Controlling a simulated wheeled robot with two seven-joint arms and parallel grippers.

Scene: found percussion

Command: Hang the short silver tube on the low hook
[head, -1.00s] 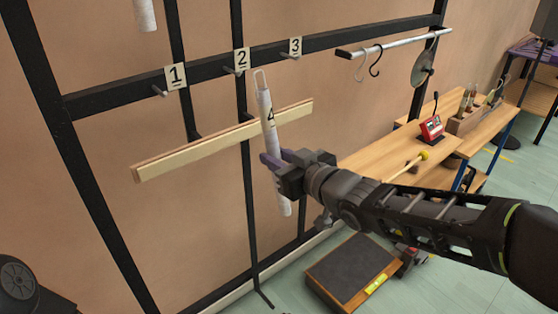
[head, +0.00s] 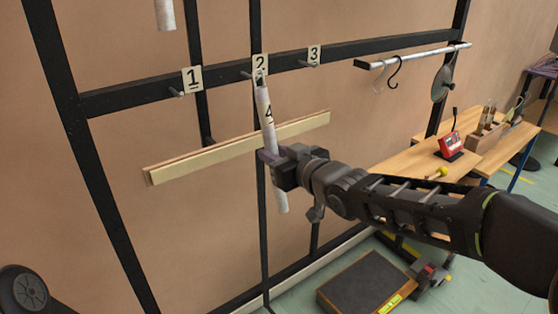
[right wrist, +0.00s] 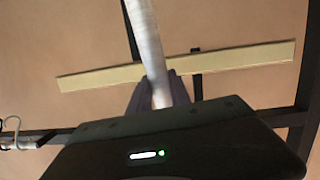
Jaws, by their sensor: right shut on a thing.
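A silver-white tube (head: 268,112) marked 4 hangs nearly upright in my right gripper (head: 270,160), which is shut around its middle. The tube also shows in the right wrist view (right wrist: 150,55). Its top loop (head: 259,76) overlaps the tag 2 (head: 260,64) in the head view; whether it touches the peg there I cannot tell. Pegs stick out of the black rail by tag 1 (head: 191,79), tag 2 and tag 3 (head: 314,54). My left gripper is not in view.
A pale wooden bar (head: 215,153) crosses the frame behind the tube. Another tube (head: 165,14) hangs at upper left. A silver rail (head: 420,55) with S-hooks and a disc (head: 442,82) is at right. A dark-topped box (head: 362,282) stands on the floor.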

